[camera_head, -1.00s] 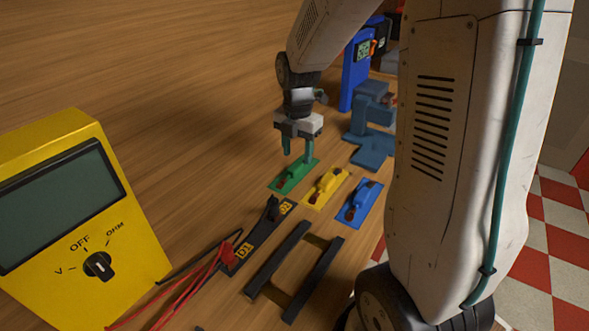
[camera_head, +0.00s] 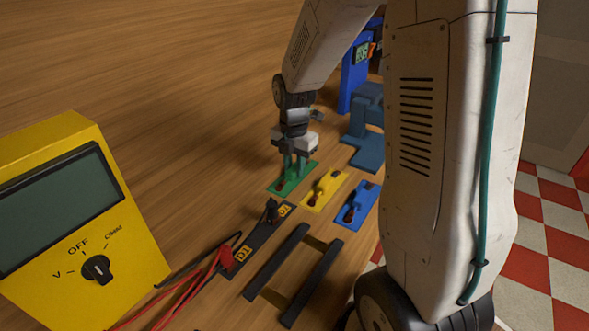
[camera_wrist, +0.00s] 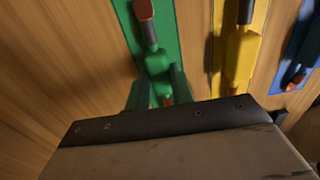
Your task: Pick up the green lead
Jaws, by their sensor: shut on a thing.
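The green lead (camera_wrist: 156,62) lies on its green plate (camera_head: 302,178) on the wooden table, with a dark and red tip toward the near end. The palm hides part of the lead in the wrist view. I cannot tell whether the lead is lifted off the plate.
A yellow lead (camera_head: 325,188) and a blue lead (camera_head: 357,206) lie on plates to the right. A black D1/D2 strip (camera_head: 262,232), a dark rack (camera_head: 322,283), red wires (camera_head: 190,284) and a yellow meter (camera_head: 141,215) are nearer. A blue-grey fixture (camera_head: 366,135) stands behind.

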